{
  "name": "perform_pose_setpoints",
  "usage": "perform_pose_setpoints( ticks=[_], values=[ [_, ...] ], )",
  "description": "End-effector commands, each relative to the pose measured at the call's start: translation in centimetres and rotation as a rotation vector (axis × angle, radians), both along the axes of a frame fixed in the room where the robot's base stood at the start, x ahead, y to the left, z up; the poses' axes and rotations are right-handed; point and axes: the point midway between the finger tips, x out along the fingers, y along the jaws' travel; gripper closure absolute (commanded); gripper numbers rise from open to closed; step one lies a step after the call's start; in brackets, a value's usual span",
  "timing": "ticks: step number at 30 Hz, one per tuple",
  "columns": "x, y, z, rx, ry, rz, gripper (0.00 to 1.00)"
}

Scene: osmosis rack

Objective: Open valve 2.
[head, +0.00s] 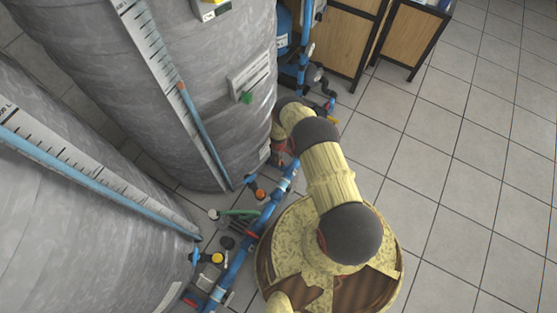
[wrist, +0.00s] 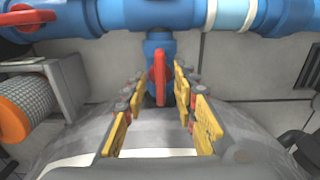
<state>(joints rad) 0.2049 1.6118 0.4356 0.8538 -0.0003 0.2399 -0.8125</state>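In the wrist view a red valve handle (wrist: 158,74) sits on a short blue branch under a horizontal blue pipe (wrist: 120,12). The handle points down the picture, in line with the branch. No number shows on it, so I cannot tell from a label whether it is valve 2. My gripper (wrist: 160,104) is open, with its yellow finger pads to the left and right of the handle's lower end. Gaps show on both sides; no grip is visible. In the head view my arm hides this handle and most of the gripper.
Two large grey tanks (head: 225,130) (head: 90,235) stand at left. A blue pipe (head: 240,258) runs along the floor beside them, with an orange-tipped valve (head: 260,194) nearby. Another red handle (wrist: 28,18) is at upper left in the wrist view. Tiled floor (head: 470,170) at right is clear.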

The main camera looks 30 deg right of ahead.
Motion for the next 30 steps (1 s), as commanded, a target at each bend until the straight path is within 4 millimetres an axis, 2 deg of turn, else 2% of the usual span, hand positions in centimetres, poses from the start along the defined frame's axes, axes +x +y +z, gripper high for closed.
perform_pose_setpoints(
  ticks=[7,11,30],
  values=[
    [0.0,0.0,0.2,0.000,0.000,0.000,0.72],
    [0.2,0.0,1.2,0.000,-0.001,0.000,0.72],
    [0.1,0.0,10.2,0.000,0.000,0.000,0.72]
  ],
)
